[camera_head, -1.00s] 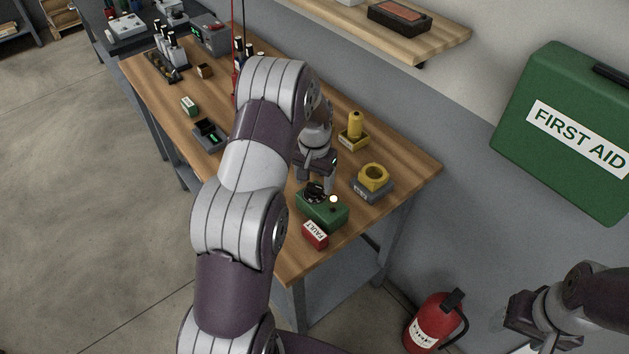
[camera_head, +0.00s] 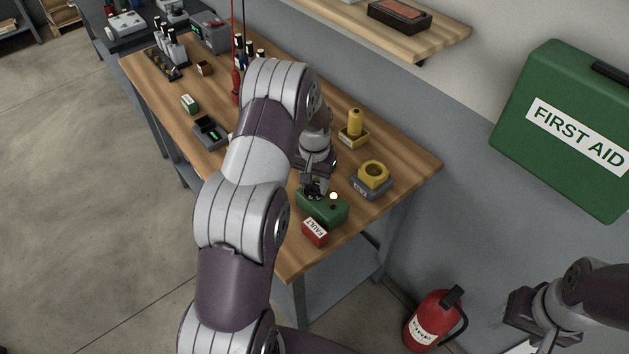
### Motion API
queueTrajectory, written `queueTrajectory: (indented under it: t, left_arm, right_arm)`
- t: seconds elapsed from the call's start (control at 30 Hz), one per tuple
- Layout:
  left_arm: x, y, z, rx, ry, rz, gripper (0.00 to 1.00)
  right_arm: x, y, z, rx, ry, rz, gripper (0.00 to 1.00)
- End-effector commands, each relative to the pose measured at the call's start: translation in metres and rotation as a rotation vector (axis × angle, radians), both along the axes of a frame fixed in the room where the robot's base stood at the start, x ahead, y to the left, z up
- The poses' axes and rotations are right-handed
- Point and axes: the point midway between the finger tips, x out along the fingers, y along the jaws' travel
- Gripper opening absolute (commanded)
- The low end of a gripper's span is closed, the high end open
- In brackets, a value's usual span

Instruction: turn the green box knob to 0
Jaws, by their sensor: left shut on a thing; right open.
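The green box (camera_head: 322,209) stands near the right front end of the wooden bench, with a small lit round lamp (camera_head: 333,196) on its top. Its dark knob (camera_head: 313,194) is at the left of the top, mostly hidden by my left gripper (camera_head: 314,190). My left gripper points down over the box and is shut on the knob. The knob's pointer and scale are too small and covered to read. My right gripper (camera_head: 519,308) is open and empty at the lower right, away from the bench.
A red FAULT block (camera_head: 316,232) sits close in front of the green box. A grey block with a yellow ring (camera_head: 373,175) is to its right, and a yellow cylinder on a base (camera_head: 354,130) stands behind. A fire extinguisher (camera_head: 434,318) stands below on the floor.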

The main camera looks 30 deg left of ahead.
Motion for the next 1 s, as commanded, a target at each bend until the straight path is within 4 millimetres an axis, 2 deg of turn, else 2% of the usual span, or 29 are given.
queueTrajectory:
  t: [0.7,1.0]
  left_arm:
    - [0.0008,0.0000,0.0006,0.001,-0.002,0.545,0.14]
    - [0.0008,-0.0001,0.0009,0.001,-0.002,0.680,0.14]
  right_arm:
    - [0.0000,0.0000,-0.0046,0.000,0.000,0.000,0.67]
    - [0.0000,0.0000,-0.0052,0.000,0.000,0.000,0.67]
